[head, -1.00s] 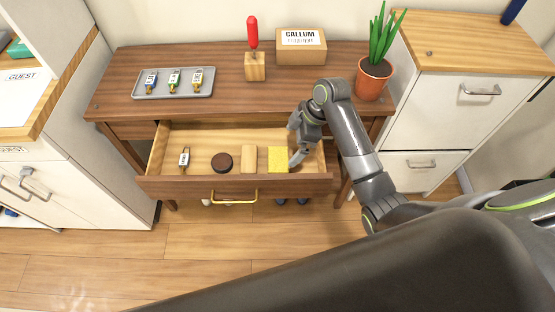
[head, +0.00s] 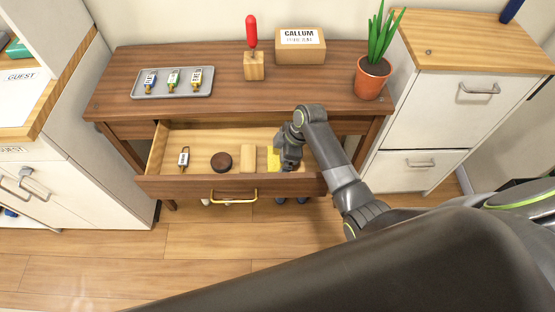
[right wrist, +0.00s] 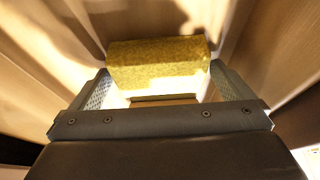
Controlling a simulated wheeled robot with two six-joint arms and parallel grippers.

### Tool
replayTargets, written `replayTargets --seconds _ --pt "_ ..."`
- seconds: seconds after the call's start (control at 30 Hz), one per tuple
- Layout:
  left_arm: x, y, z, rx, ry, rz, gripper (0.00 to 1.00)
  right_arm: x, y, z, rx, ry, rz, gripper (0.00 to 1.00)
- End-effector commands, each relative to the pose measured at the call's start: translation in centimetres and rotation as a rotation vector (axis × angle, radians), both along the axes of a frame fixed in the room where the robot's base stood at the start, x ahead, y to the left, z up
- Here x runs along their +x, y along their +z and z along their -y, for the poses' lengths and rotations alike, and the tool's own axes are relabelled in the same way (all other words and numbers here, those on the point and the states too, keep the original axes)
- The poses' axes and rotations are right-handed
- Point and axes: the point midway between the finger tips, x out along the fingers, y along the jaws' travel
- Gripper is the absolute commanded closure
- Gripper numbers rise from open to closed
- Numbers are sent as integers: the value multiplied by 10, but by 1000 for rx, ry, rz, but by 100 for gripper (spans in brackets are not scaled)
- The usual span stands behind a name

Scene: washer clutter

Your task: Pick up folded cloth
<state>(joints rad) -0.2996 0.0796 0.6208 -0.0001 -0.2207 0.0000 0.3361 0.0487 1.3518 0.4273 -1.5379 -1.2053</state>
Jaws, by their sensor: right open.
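The folded cloth (head: 273,158) is yellow and lies at the right end of the open drawer, partly hidden by my right gripper in the head view. In the right wrist view the cloth (right wrist: 158,62) is a fuzzy yellow block at the far end of the jaws. My right gripper (head: 289,162) is over the cloth's right part. Its two fingers (right wrist: 155,85) stand apart on either side of the cloth. Whether they touch it I cannot tell. My left gripper does not show.
The drawer (head: 300,186) also holds a key with a tag (head: 184,158), a dark round disc (head: 221,161) and a wooden block (head: 248,158) close left of the cloth. The desk top (head: 225,60) bears a grey tray (head: 172,94) and a potted plant (head: 371,76).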

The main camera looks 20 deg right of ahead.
Motion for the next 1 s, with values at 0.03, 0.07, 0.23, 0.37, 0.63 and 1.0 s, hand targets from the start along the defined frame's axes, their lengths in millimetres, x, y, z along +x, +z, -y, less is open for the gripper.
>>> replayTargets --seconds 0.03,0.07,0.23,0.37,0.63,1.0 --pt "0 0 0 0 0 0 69 0 0 0 0 0 0 0" --pt "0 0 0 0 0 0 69 0 0 0 0 0 0 4" --pt "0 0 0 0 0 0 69 0 0 0 0 0 0 26" --pt "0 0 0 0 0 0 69 0 1 0 0 0 0 32" --pt "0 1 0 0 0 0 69 1 13 0 0 -1 4 32" --pt "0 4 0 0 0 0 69 1 82 1 0 0 5 32"
